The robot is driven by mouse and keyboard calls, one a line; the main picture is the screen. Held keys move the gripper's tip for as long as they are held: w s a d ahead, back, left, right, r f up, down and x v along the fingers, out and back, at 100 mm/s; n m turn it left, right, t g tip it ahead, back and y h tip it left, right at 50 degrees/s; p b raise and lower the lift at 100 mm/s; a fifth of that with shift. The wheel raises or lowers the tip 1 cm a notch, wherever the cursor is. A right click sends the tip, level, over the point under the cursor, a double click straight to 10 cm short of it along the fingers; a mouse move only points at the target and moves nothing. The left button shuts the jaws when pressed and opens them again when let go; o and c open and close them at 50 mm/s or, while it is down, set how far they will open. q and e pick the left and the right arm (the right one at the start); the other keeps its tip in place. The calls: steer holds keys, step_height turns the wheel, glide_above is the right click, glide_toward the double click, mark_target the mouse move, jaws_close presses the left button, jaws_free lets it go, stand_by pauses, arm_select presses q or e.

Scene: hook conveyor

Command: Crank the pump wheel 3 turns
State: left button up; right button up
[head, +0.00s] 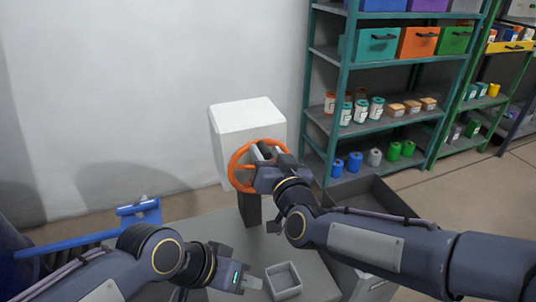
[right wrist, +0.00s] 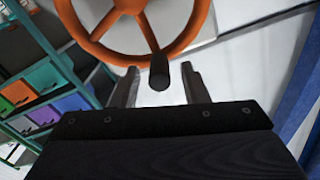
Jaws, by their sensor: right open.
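The orange pump wheel (head: 233,167) stands upright in front of a white box-shaped housing (head: 247,115), on a dark post. My right gripper (head: 265,150) is at the wheel and hides part of it in the head view. In the right wrist view the wheel's rim and spokes (right wrist: 97,45) fill the top. A dark round crank handle (right wrist: 160,73) sticks out towards me between the two fingers of the right gripper, with a gap on each side. The right gripper is open. My left gripper (head: 249,282) is low, apart from the wheel; its jaws are unclear.
A small grey open box (head: 284,281) sits on the grey table (head: 220,230) next to my left gripper. A dark tray (head: 377,192) lies to the right. A blue frame (head: 138,209) is at left. Shelves (head: 345,130) with bins and jars stand behind right.

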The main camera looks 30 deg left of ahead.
jaws_close()
steer(key=shift+s, duration=0.1)
stand_by(0.3)
